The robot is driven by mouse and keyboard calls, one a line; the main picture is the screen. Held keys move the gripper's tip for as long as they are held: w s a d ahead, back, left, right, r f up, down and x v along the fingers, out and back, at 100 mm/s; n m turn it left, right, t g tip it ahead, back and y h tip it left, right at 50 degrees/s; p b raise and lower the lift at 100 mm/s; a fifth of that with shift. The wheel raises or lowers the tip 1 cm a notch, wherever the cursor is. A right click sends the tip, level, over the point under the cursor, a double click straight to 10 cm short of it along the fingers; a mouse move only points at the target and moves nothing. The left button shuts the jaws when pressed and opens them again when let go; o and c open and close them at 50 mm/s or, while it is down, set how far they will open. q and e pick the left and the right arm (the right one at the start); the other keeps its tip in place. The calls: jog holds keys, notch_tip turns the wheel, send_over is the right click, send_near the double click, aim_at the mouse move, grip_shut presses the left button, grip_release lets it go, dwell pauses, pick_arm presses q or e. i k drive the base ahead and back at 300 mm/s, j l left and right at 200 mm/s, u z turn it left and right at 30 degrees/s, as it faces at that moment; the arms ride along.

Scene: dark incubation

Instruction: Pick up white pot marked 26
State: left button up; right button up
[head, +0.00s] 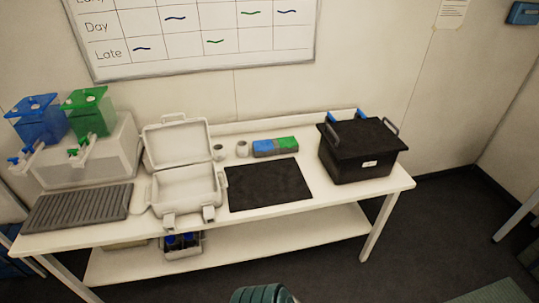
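Two small white pots stand side by side at the back of the white table, between the open white case and a blue-and-green block. The left pot (218,152) is close to the case's raised lid. The right pot (242,148) is just left of the block. Both appear upright with dark tops. No number can be read on either, so I cannot tell which is marked 26. Neither of my grippers is in view.
The open white case (186,186) stands left of a black mat (290,196). A black lidded box (361,150) stands at right, and a grey ridged tray (78,208) at left. Blue (40,118) and green (90,112) containers sit behind. The mat is empty.

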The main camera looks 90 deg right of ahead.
aim_at(218, 149)
jog(key=l+z, duration=0.1)
jog(key=z, duration=2.45)
